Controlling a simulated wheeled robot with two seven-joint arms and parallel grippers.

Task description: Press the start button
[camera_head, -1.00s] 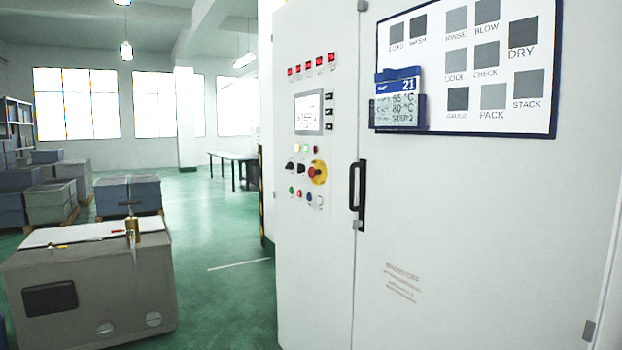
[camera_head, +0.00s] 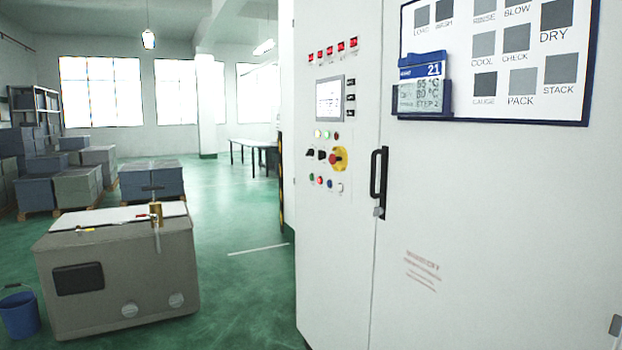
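A white control cabinet (camera_head: 345,255) stands at the centre and right. Its control panel has a lit screen (camera_head: 329,98) and small buttons below it. The lower row holds a green button (camera_head: 312,177), a red button (camera_head: 320,180), a blue button (camera_head: 330,183) and a white button (camera_head: 340,187). Their labels are too small to read, so I cannot tell which is the start button. A red knob on a yellow plate (camera_head: 338,159) sits just above the row, with black switches to its left.
A black door handle (camera_head: 379,175) sticks out right of the panel. A blue-framed board (camera_head: 497,92) hangs on the cabinet door. A grey machine box (camera_head: 120,275) and a blue bucket (camera_head: 19,314) stand at left. Green floor (camera_head: 245,285) lies clear between box and cabinet.

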